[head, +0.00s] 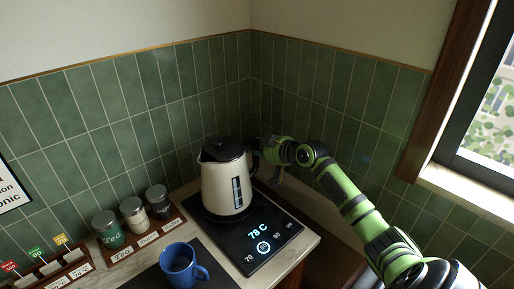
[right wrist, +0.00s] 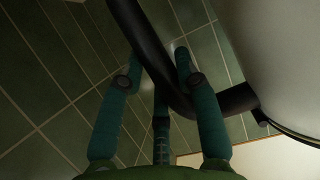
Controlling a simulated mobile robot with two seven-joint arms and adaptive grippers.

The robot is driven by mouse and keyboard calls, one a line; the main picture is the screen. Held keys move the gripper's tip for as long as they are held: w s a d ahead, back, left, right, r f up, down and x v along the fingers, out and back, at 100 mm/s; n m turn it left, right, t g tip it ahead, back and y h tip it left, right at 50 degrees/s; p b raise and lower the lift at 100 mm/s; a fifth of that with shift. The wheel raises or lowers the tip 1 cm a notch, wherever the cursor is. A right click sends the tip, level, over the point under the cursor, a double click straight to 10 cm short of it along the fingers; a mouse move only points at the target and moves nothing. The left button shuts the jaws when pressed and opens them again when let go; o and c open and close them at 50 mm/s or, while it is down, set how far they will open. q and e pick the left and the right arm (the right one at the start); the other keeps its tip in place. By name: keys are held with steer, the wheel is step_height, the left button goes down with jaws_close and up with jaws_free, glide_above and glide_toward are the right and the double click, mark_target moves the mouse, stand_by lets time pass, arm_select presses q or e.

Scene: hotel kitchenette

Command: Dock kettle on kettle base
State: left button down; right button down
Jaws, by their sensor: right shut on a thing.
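The cream kettle (head: 222,184) with a black lid is upright over the back part of the black kettle base (head: 262,255). The base has a lit display reading 78 C. I cannot tell whether the kettle's bottom rests on the base or is slightly above it. My right gripper (head: 266,149) is at the kettle's right side, shut on its black handle. In the right wrist view the gripper's fingers (right wrist: 160,62) are around the dark handle (right wrist: 150,55), with the pale kettle body (right wrist: 275,50) at right. My left gripper is not in view.
A blue mug (head: 179,264) stands on a dark mat at the front. Several jars (head: 133,212) stand in a wooden rack left of the kettle. Labelled packets (head: 38,262) are at far left. Green tiled walls are close behind. The counter's edge lies right of the base.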

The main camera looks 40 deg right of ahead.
steer(key=shift+f+b, duration=0.2)
steer(key=shift+b, duration=0.15)
steer(key=c, duration=1.2)
jaws_free()
steer(key=shift+o, duration=0.2)
steer(key=shift+s+f, duration=0.1)
steer(key=shift+f, duration=0.25)
steer(key=a+p+v, duration=0.1)
steer(key=p+v, duration=0.6)
steer(key=v, duration=0.4)
steer(key=shift+d, duration=0.45)
